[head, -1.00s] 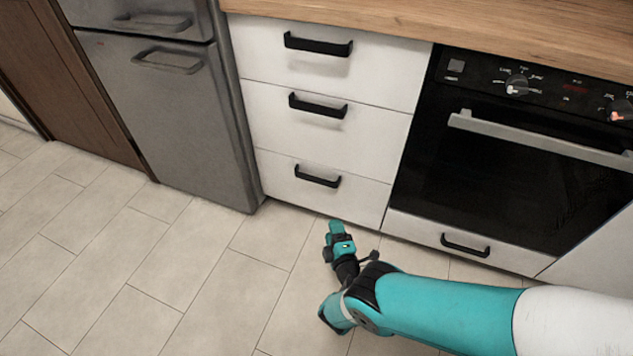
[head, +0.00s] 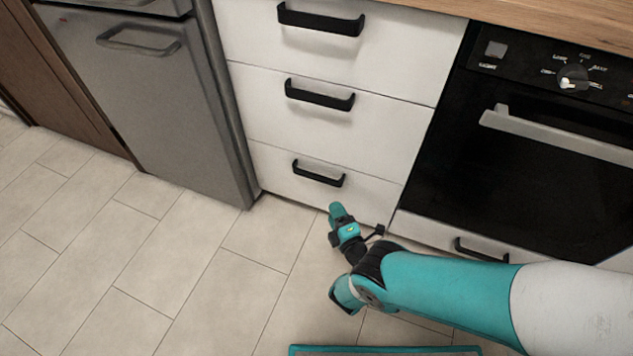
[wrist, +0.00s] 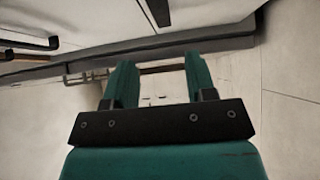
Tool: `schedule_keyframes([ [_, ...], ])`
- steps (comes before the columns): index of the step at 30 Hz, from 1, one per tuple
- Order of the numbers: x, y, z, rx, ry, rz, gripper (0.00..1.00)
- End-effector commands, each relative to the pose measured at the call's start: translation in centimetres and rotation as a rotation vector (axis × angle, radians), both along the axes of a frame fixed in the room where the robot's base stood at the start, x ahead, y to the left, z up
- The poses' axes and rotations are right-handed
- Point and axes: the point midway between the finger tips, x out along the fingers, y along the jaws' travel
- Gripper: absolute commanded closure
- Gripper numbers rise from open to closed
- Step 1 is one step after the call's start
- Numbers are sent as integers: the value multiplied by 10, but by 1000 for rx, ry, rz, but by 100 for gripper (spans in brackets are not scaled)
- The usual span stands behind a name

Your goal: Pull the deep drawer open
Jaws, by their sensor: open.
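A stack of three white drawers with black bar handles stands in the middle of the head view. The top drawer (head: 400,50), middle drawer (head: 260,115) and bottom drawer (head: 275,180) are all closed; I cannot tell surely which is the deep one. The bottom drawer's handle (head: 318,175) is nearest my gripper (head: 337,210), which is just below and in front of it, low over the floor, not touching it. In the wrist view my gripper (wrist: 159,70) has two teal fingers apart with nothing between them. A black handle (wrist: 158,10) shows beyond the fingers.
A black oven (head: 540,130) stands right of the drawers, with a low front and black handle (head: 480,250) below it. A grey fridge (head: 160,100) stands at left. A wooden counter (head: 560,25) is above. The tiled floor (head: 180,260) is clear at left.

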Motion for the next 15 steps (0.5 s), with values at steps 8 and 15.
schedule_keyframes([
  [8, 37, 18, -9, 1, 0, 1, 49],
  [15, 60, 30, -9, 1, 0, 1, 49],
])
